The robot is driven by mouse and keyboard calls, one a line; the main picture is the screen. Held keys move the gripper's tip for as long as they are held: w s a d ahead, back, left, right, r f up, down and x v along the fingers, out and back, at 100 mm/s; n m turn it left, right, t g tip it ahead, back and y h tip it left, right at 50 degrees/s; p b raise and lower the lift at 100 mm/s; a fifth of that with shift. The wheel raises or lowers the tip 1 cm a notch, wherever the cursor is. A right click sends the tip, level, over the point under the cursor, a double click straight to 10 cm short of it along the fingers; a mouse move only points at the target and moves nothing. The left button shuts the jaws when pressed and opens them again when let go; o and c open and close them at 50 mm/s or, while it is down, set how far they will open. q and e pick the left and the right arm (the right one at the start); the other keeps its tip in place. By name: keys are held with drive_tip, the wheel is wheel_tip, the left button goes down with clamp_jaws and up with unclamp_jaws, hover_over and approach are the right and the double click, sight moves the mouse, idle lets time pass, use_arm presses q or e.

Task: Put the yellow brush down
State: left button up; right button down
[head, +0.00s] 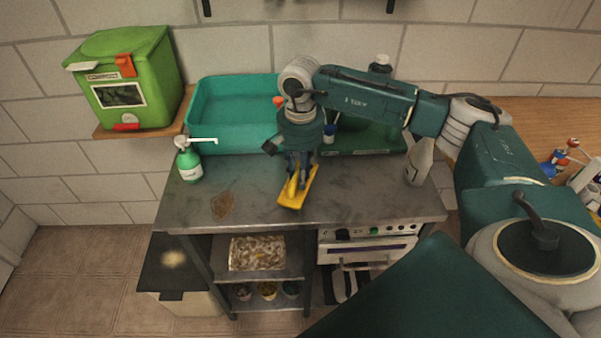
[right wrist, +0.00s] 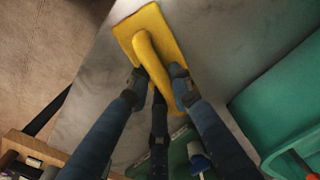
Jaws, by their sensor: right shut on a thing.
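The yellow brush (head: 291,198) is at the front middle of the grey metal bench top (head: 360,192). It has a flat plate and a raised handle. My right gripper (head: 298,176) points down and is shut on the handle. My left gripper is not in view.
A brown smear (head: 222,205) lies on the bench left of the brush. A green spray bottle (head: 188,161) stands at the left edge. A teal tub (head: 232,103) stands behind. A pale bottle (head: 419,162) stands at the right. Bare bench lies on both sides of the brush.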

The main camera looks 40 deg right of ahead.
drive_tip(key=c, duration=1.6)
unclamp_jaws()
drive_tip(key=shift+f, duration=0.1)
drive_tip(key=shift+o, duration=0.2)
drive_tip(key=shift+r, duration=0.25)
drive_tip(key=shift+w+r, duration=0.1)
drive_tip(key=shift+r, duration=0.15)
wheel_tip(320, 180, up, 11)
drive_tip(key=b, duration=0.2)
drive_tip(key=shift+r+b, duration=0.2)
drive_tip(key=shift+b, duration=0.1)
drive_tip(key=shift+f, duration=0.1)
